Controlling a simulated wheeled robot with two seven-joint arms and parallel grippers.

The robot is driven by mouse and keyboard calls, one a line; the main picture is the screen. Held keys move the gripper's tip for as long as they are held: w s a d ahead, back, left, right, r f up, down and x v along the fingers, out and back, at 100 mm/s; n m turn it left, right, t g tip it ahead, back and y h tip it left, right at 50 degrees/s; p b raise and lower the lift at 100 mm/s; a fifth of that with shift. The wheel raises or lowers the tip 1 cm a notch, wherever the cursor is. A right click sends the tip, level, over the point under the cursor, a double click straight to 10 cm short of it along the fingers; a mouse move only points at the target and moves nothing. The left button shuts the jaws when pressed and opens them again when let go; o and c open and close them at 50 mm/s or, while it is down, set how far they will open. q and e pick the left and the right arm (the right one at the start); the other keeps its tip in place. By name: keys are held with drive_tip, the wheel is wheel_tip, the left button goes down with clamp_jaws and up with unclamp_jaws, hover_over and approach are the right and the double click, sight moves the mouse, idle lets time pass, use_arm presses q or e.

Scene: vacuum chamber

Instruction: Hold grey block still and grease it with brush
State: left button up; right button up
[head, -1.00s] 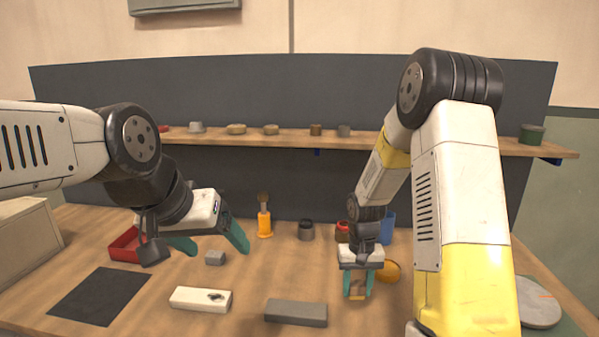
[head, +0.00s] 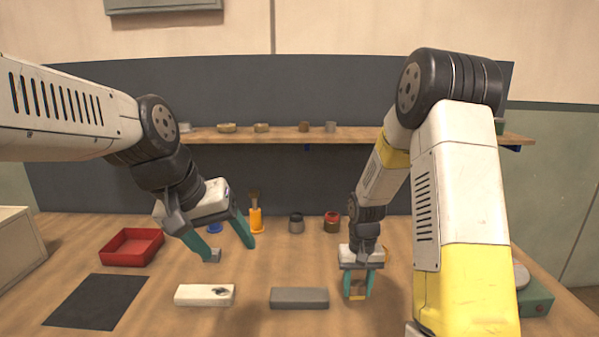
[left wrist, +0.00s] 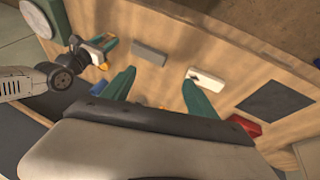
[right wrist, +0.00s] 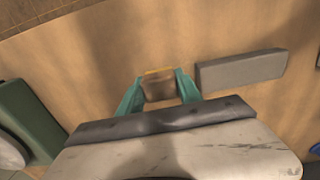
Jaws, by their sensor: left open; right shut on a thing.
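A long flat grey block (head: 299,298) lies on the table in front. It also shows in the left wrist view (left wrist: 150,54) and the right wrist view (right wrist: 240,70). A smaller grey block (head: 214,256) sits by the tip of one left finger; contact is unclear. My left gripper (head: 229,252) is open, pointing down, empty between its fingers. My right gripper (head: 357,290) is shut on a brown piece with a yellow edge (right wrist: 158,87); I cannot tell whether it is the brush. An upright orange thing with a brown, brush-like top (head: 255,213) stands behind the left gripper.
A white block with a dark mark (head: 205,295) lies left of the long grey block. A black mat (head: 96,302) and red tray (head: 131,248) are at the left. Two small jars (head: 296,223) (head: 332,222) stand at the back. A shelf (head: 290,139) runs behind.

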use_arm(q)
drive_tip(key=w+d+f+n+g+h, duration=0.2)
drive_tip(key=w+f+n+g, duration=0.2)
drive_tip(key=w+f, duration=0.25)
drive_tip(key=n+g+h, duration=0.2)
drive_tip(key=n+h, duration=0.5)
drive_tip(key=n, duration=0.1)
approach(288, 294)
drive_tip(key=s+d+r, duration=0.2)
drive_tip(key=s+r, duration=0.2)
drive_tip(key=r, duration=0.3)
drive_tip(key=w+f+n+h, duration=0.1)
drive_tip(key=f, duration=0.2)
drive_tip(key=w+f+n+t, duration=0.1)
drive_tip(key=f+n, duration=0.1)
drive_tip(key=f, duration=0.1)
drive_tip(key=w+f+n+h, duration=0.1)
drive_tip(key=f+n, duration=0.1)
drive_tip(key=f, duration=0.1)
drive_tip(key=shift+a+f+h, duration=0.3)
drive_tip(key=shift+a, duration=0.05)
drive_tip(key=shift+x, duration=5)
drive_tip(key=shift+w, duration=0.2)
drive_tip(key=c, duration=0.7)
drive_tip(key=o, duration=1.2)
drive_tip(key=c, duration=1.4)
